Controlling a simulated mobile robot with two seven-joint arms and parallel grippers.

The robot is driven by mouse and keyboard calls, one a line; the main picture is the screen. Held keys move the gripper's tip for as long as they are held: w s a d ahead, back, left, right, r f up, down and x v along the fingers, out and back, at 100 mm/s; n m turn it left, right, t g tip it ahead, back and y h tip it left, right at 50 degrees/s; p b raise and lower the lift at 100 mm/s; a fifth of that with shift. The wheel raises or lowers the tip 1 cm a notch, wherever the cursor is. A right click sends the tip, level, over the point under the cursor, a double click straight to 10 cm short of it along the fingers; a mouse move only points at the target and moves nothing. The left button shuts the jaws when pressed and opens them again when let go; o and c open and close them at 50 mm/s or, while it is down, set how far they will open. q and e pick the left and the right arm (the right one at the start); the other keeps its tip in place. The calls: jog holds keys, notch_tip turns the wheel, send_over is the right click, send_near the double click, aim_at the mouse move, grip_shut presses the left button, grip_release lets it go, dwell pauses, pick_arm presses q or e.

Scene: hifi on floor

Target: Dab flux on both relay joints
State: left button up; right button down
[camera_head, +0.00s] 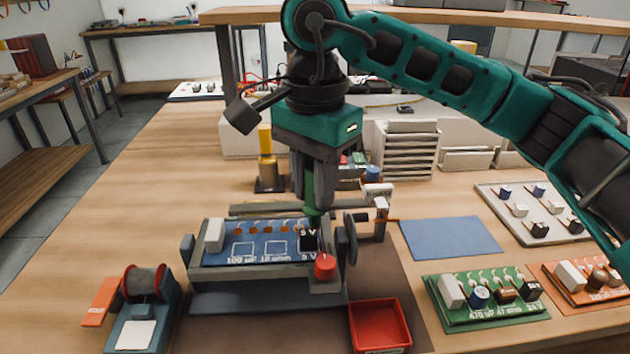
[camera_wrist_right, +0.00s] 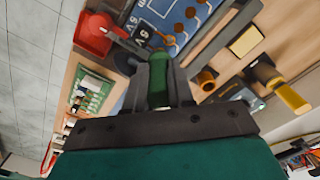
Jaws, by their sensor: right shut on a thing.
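My right gripper (camera_head: 318,195) points down over the board holder and is shut on a green flux pen (camera_head: 312,206). The pen also shows between the fingers in the right wrist view (camera_wrist_right: 159,82). A blue circuit board (camera_head: 255,243) is clamped in a grey holder (camera_head: 240,285). A black relay marked 5 V (camera_head: 309,240) sits at the board's right end, just below the pen's lower end; I cannot tell whether they touch. The relay also shows in the wrist view (camera_wrist_right: 142,35). The pen tip and the relay joints are hard to make out. My left gripper is out of view.
A red knob (camera_head: 325,266) and a red tray (camera_head: 380,326) are right of and in front of the holder. A solder reel stand (camera_head: 145,300) is at front left. A green board (camera_head: 487,298) and a blue mat (camera_head: 450,237) lie to the right.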

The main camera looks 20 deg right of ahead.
jog(key=shift+r+p, duration=1.6)
jog(key=shift+r, duration=0.65)
jog(key=shift+w+d+f, duration=0.1)
